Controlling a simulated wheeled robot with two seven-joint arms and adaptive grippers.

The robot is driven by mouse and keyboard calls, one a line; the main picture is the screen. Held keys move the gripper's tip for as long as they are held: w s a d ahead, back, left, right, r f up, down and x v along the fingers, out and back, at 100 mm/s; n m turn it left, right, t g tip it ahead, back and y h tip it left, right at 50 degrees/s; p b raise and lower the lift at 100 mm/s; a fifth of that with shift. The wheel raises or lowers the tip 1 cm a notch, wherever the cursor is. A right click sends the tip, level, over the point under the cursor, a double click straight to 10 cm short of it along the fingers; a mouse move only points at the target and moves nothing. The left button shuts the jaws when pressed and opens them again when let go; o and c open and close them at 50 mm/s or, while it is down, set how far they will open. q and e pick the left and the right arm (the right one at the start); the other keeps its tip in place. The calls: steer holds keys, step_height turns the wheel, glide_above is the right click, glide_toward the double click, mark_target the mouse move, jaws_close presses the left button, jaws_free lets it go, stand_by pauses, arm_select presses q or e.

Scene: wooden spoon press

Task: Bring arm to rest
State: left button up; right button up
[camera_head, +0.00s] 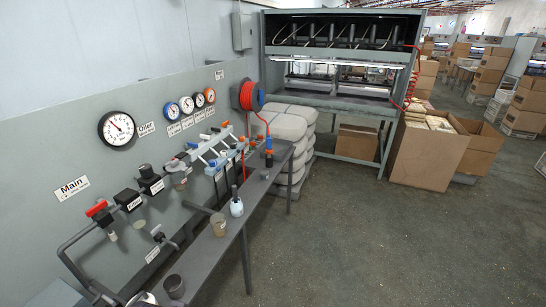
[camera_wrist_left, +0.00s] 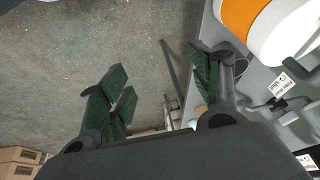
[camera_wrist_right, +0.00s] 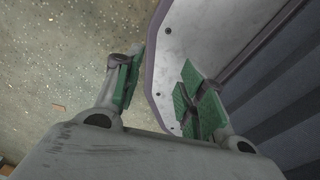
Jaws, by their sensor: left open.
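My left gripper (camera_wrist_left: 160,82) shows in the left wrist view with its green-padded fingers spread wide apart. Nothing is between them; the grey floor and a thin table leg show beyond. My right gripper (camera_wrist_right: 158,78) shows in the right wrist view, also with green-padded fingers apart and empty. Grey speckled floor and a pale panel with a dark rim lie behind its fingers. Neither gripper can be made out in the head view.
A narrow grey bench (camera_head: 218,252) with small cups (camera_head: 218,224) runs along a gauge panel (camera_head: 70,145) with valves. A large press-like rack (camera_head: 345,110), stacked sacks (camera_head: 285,122) and cardboard boxes (camera_head: 428,157) stand at the back. The floor (camera_head: 400,245) at right is clear.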

arm_select(q)
steer(key=s+f+g, duration=0.1)
steer(key=s+f, duration=0.2)
steer(key=f, duration=1.4)
steer(key=s+f+g, duration=0.1)
steer(key=s+f, duration=0.1)
steer(key=f, duration=1.6)
steer(key=s+a+f, duration=0.2)
steer(key=s+f, duration=0.7)
steer(key=s, duration=0.2)
steer(key=s+a+f+g, duration=0.1)
steer(key=s+a+f, duration=0.1)
steer(key=s+f, duration=0.7)
steer(key=shift+s+f, duration=0.2)
steer(key=shift+s, duration=0.7)
steer(key=shift+d, duration=0.1)
